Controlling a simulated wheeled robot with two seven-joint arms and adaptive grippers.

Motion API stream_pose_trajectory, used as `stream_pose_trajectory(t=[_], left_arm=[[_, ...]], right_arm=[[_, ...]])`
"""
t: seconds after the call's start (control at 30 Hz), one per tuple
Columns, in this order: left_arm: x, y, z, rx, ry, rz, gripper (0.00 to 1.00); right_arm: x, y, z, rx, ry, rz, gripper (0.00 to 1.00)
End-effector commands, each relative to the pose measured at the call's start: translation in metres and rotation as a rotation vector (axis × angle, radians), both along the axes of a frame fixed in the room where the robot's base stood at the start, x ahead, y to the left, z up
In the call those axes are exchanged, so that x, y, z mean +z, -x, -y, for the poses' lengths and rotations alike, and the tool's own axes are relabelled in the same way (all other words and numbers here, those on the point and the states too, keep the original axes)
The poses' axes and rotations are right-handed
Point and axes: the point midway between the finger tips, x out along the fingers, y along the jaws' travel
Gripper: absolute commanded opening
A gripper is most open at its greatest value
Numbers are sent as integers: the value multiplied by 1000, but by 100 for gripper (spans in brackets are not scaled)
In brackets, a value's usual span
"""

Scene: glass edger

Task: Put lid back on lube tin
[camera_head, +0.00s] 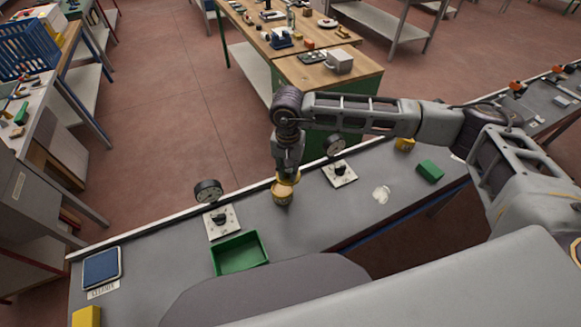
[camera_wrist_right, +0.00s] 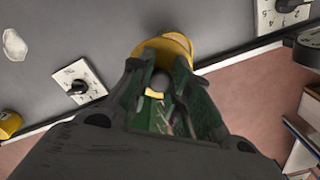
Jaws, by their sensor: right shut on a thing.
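My right gripper (camera_head: 286,174) points down over the grey bench, just right of the left dial plate. It is shut on the yellow lid (camera_head: 287,178). The tan-gold lube tin (camera_head: 282,194) is directly below the gripper, upright on the bench. The lid and tin overlap in the head view, so I cannot tell whether the lid is fully seated. In the right wrist view, the yellow round shape (camera_wrist_right: 163,46) shows just beyond the fingers (camera_wrist_right: 158,85), which partly hide it. My left gripper is not in view.
A plate with a knob and gauge (camera_head: 221,221) stands to the left, another (camera_head: 340,173) to the right. A green tray (camera_head: 239,253) is in front. A white cloth-like patch (camera_head: 381,194), a green block (camera_head: 430,171) and a yellow object (camera_head: 404,144) lie farther right.

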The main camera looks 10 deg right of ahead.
Motion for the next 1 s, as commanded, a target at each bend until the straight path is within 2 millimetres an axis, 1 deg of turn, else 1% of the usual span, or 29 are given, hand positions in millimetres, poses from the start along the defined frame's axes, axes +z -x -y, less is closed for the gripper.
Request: stream_pose_trajectory(t=[0.4, 0.7, 0.8, 1.0], left_arm=[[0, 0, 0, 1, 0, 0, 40], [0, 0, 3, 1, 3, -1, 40], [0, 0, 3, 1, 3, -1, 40], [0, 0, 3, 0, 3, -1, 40]], right_arm=[[0, -2, -10, 342, 0, -1, 3], [0, -3, -14, 571, 0, -1, 3], [-1, -4, -14, 625, 0, -1, 3], [0, -4, -14, 680, 1, -1, 3]])
